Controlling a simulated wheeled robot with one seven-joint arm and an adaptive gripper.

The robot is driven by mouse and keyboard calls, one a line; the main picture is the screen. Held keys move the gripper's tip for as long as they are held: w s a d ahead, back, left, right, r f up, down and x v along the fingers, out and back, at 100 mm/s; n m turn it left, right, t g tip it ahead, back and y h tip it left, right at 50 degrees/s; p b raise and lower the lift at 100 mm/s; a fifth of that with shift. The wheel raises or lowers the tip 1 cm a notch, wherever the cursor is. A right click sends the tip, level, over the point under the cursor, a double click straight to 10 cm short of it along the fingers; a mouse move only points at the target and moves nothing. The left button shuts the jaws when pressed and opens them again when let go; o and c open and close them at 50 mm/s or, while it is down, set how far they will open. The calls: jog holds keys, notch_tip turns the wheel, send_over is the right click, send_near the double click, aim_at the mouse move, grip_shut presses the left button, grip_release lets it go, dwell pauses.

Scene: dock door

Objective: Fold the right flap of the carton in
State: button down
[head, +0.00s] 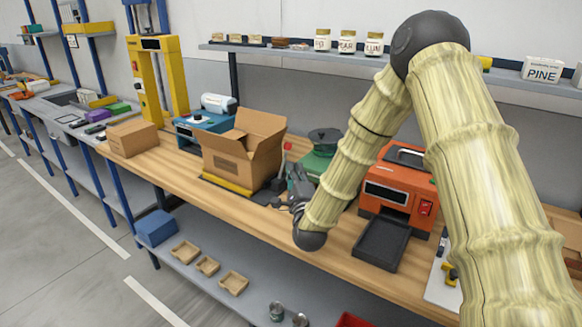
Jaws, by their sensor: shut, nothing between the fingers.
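The brown cardboard carton (228,170) stands open at the top on the wooden bench. A tall flap (262,123) rises at its back, and a smaller flap (218,146) sticks out at the left. I cannot clearly make out the right flap. My gripper (292,182) is dark grey and sits just right of the carton, low over the bench. It is shut and empty. I cannot tell whether it touches the carton's side.
A yellow-edged plate (228,186) lies under the carton. A red-topped post (287,147) and a green device (318,163) stand close to my gripper. An orange machine (398,187) is at right. A smaller closed box (132,138) is at left.

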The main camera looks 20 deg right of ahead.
jog(key=p, duration=0.3)
send_near(279, 134)
jog(key=w+d, duration=0.1)
jog(key=d, duration=0.2)
jog(key=shift+w+a+r+p, duration=0.2)
jog(key=shift+w+a+r, duration=0.2)
jog(key=shift+w+a, duration=0.3)
jog(key=shift+w+a+r+p, duration=0.2)
jog(key=shift+w+a+r, duration=0.15)
jog(key=shift+w+a, duration=0.35)
jog(key=shift+w+d, duration=0.1)
